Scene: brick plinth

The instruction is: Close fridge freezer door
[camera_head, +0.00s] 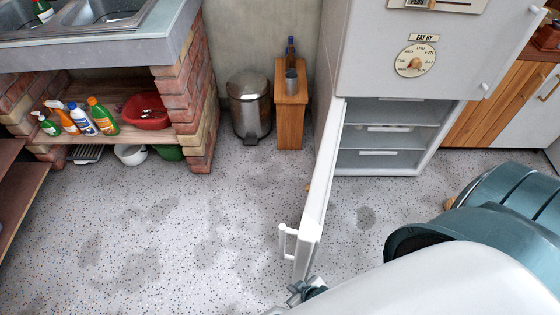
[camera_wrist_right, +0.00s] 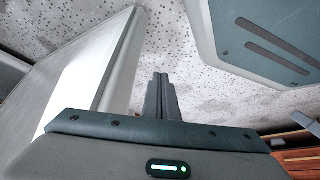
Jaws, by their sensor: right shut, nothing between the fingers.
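The white fridge freezer (camera_head: 420,60) stands at the back right. Its upper door is shut. Its lower freezer door (camera_head: 322,180) is hinged at the left and stands wide open towards me, with a white handle (camera_head: 284,241) on its left face. The freezer compartment (camera_head: 385,135) shows shelves inside. My right gripper (camera_head: 307,289) is at the near end of the open door, partly hidden by my white arm. In the right wrist view its fingers (camera_wrist_right: 160,92) are shut and empty, just right of the door (camera_wrist_right: 110,65). I cannot tell whether they touch it. My left gripper is not in view.
A steel bin (camera_head: 249,105) and a wooden stand (camera_head: 291,105) with a bottle are against the back wall. A brick sink plinth (camera_head: 190,95) with several bottles is at the left. The speckled floor (camera_head: 180,230) left of the door is clear.

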